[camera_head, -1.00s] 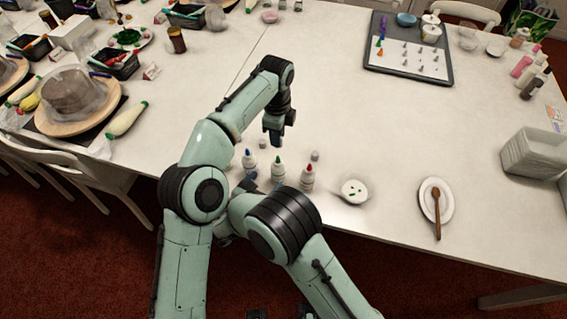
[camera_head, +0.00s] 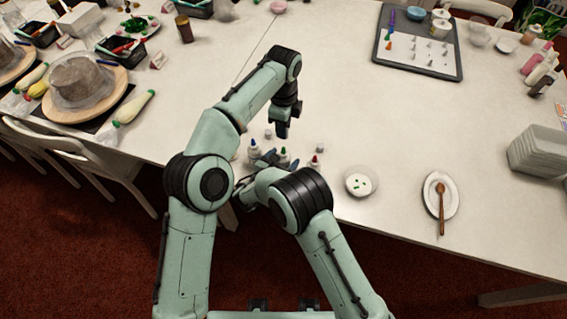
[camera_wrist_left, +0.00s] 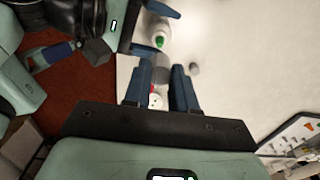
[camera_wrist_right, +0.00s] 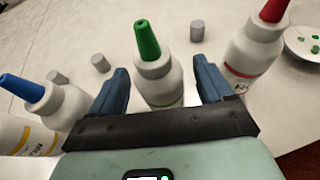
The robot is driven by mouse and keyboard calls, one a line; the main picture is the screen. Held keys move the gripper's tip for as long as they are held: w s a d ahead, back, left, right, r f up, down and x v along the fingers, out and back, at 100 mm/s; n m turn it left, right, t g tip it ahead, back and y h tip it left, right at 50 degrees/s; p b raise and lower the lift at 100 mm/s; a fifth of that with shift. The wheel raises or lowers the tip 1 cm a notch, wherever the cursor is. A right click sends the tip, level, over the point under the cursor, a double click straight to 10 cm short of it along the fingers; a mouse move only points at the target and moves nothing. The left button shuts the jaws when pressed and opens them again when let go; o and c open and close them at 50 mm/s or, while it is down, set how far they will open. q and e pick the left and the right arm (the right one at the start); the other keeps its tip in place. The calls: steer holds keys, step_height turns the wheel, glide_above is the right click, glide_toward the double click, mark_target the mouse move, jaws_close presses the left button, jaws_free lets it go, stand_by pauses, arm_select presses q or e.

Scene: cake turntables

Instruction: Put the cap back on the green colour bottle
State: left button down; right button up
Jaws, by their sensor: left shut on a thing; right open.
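The green colour bottle (camera_wrist_right: 160,82), white with a green nozzle, stands upright and uncapped; it also shows in the left wrist view (camera_wrist_left: 159,36). My right gripper (camera_wrist_right: 162,82) is open, with its fingers on either side of this bottle. My left gripper (camera_head: 283,132) is above and beyond the bottles in the head view, pointing down. In the left wrist view it is shut on a small grey cap (camera_wrist_left: 162,70). In the right wrist view, grey caps stand on the table: one behind the green bottle (camera_wrist_right: 197,30) and two to its left (camera_wrist_right: 100,62) (camera_wrist_right: 58,77).
A red-nozzled bottle (camera_wrist_right: 254,48) stands right of the green one, and a blue-nozzled bottle (camera_wrist_right: 62,108) left. A yellow-labelled bottle (camera_wrist_right: 22,138) is partly cut off. A small bowl (camera_head: 359,184) with green bits and a spoon plate (camera_head: 452,195) lie right. The table's middle is clear.

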steer(key=shift+x, duration=1.2)
jaws_close()
arm_select(q)
steer(key=shift+f, duration=2.5)
steer(key=shift+f, duration=0.9)
steer(key=shift+f, duration=0.55)
